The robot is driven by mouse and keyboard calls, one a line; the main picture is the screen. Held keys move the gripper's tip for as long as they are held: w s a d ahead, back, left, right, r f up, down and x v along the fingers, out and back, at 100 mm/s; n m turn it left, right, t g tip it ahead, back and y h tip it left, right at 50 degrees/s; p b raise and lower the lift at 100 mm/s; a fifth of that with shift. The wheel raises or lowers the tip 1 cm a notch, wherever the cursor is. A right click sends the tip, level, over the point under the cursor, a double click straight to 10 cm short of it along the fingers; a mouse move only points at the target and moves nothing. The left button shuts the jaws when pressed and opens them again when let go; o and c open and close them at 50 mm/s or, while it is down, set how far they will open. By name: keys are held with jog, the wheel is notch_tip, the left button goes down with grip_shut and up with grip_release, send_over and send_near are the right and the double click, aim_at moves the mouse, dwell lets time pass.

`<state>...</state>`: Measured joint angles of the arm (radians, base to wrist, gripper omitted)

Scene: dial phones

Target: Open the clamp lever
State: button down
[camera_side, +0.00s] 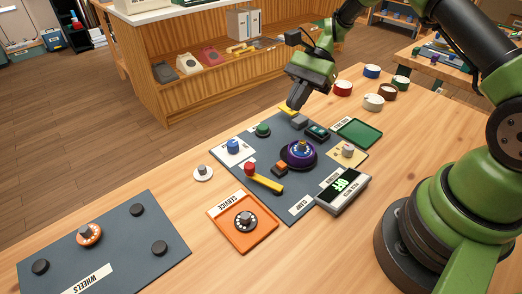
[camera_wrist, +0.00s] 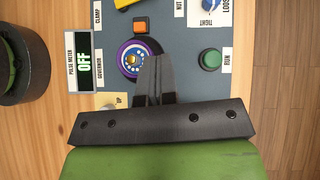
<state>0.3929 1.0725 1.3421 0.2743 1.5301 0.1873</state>
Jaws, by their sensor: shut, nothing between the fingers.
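The clamp lever (camera_side: 265,184) is a yellow bar with a red knob at its upper left end, lying on the dark grey panel (camera_side: 222,210) near the CLAMP label. In the wrist view, part of a yellow piece beside the CLAMP label (camera_wrist: 122,4) shows at the top edge, cut off by the frame. My gripper (camera_side: 296,104) is above the far end of the panel, well apart from the lever, pointing down. In the wrist view my gripper (camera_wrist: 157,62) has its fingers together and empty, overlapping the view of the purple dial (camera_wrist: 128,52).
The purple dial, an orange button (camera_wrist: 141,25), a green button (camera_wrist: 210,60) and a blue knob (camera_side: 233,146) crowd the panel. The pulse meter (camera_side: 342,188) reads OFF. An orange SERVICE tray (camera_side: 226,235) and the WHEELS board (camera_side: 110,220) lie nearer the camera. Several round pots stand behind.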

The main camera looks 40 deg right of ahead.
aim_at(252, 163)
jog(key=x, duration=0.9)
jog(key=shift+f, duration=0.4)
jog(key=a, duration=0.3)
jog(key=shift+s+a+f, duration=0.2)
jog(key=shift+a, duration=0.6)
jog(key=shift+a+n+g, duration=0.3)
jog(key=shift+a+n, duration=0.1)
jog(key=shift+a, duration=0.25)
jog(key=shift+s+a, duration=0.15)
jog(key=shift+a, duration=0.3)
jog(key=shift+d, duration=0.1)
